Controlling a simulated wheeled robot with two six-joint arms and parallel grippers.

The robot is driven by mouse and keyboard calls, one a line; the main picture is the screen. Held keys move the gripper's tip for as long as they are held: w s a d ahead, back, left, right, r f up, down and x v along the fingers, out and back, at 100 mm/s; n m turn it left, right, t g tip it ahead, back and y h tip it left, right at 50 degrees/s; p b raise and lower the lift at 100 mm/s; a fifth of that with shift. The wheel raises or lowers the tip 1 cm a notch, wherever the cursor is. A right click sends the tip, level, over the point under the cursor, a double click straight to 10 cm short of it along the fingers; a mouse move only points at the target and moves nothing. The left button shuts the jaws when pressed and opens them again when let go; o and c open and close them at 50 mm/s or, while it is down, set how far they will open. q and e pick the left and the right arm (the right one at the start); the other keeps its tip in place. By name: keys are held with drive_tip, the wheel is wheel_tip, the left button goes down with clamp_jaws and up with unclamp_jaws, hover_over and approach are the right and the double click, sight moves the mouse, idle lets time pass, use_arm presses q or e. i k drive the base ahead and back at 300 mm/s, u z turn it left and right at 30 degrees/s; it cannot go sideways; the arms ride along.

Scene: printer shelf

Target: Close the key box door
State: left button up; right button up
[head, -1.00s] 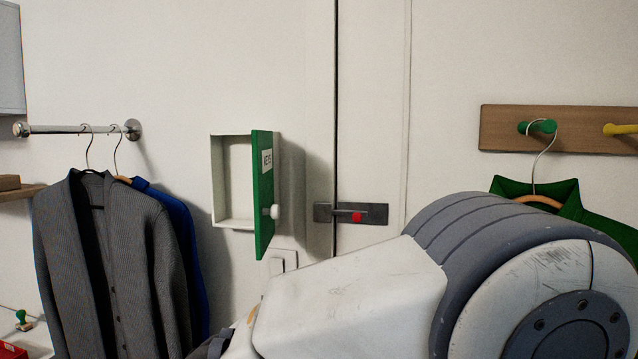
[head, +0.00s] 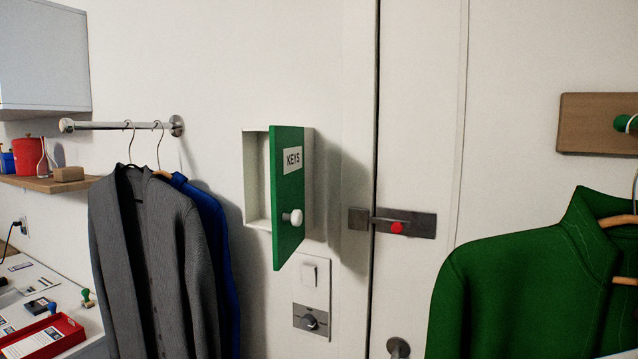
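The key box (head: 257,186) is a white wall box in the middle of the head view. Its green door (head: 289,215) carries a "KEYS" label and a round white knob (head: 293,217). The door stands open, swung out from the wall on its right-hand side, and part of the box's inside shows to its left. Neither of my grippers is in view.
A grey cardigan (head: 150,260) and a blue garment hang from a rail (head: 115,126) left of the box. A green jacket (head: 530,280) hangs at the right. A latch (head: 410,224) with a red knob and a wall switch (head: 316,272) are near the box. A desk is at lower left.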

sight(287, 157)
drive_tip(key=i, duration=0.4)
drive_tip(key=z, duration=1.45)
drive_tip(key=k, duration=0.55)
drive_tip(key=u, duration=1)
